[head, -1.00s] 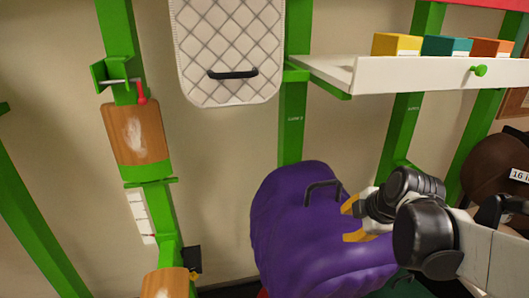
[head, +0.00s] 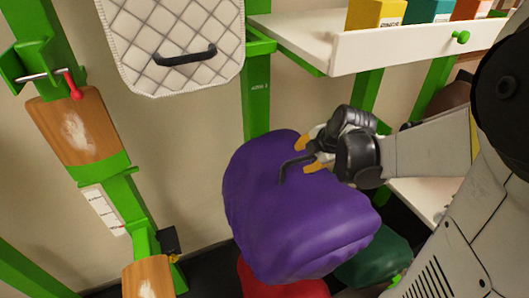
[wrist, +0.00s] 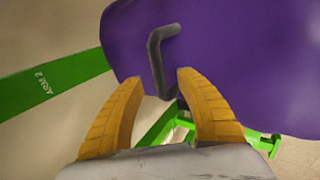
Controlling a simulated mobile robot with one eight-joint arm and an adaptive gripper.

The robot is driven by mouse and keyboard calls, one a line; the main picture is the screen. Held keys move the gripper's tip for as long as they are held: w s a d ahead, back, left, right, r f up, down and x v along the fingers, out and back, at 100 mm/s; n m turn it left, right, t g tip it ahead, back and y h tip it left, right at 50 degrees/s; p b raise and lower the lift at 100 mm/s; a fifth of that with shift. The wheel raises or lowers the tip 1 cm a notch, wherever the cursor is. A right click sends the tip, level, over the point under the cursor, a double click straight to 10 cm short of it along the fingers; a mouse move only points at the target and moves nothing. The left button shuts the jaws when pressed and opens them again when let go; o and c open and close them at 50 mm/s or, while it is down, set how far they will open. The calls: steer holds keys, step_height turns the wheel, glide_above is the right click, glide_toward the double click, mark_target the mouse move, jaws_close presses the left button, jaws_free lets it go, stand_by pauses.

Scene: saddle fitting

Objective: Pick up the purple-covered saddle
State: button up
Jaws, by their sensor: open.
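The purple-covered saddle (head: 290,215) is a large rounded purple bundle at the centre of the head view, in front of a green post. A black handle (head: 290,170) stands out from its upper side. My gripper (head: 308,156), with yellow fingers, is at the handle from the right. In the wrist view the saddle (wrist: 240,50) fills the upper right. The handle (wrist: 155,60) lies just ahead of the open fingertips (wrist: 160,85), with its lower end near the gap between them. I see no clear grip on it.
A red item (head: 285,283) and a dark green item (head: 375,262) are below the saddle. A white shelf (head: 400,48) with several boxes is above right. A white quilted pad (head: 175,45) with a black handle hangs above left. A wooden-faced green post (head: 80,130) stands left.

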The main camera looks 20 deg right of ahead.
mark_target(301, 159)
steer(key=x, duration=0.5)
steer(key=shift+w+d+r, duration=0.1)
steer(key=shift+w+r, duration=0.05)
jaws_close()
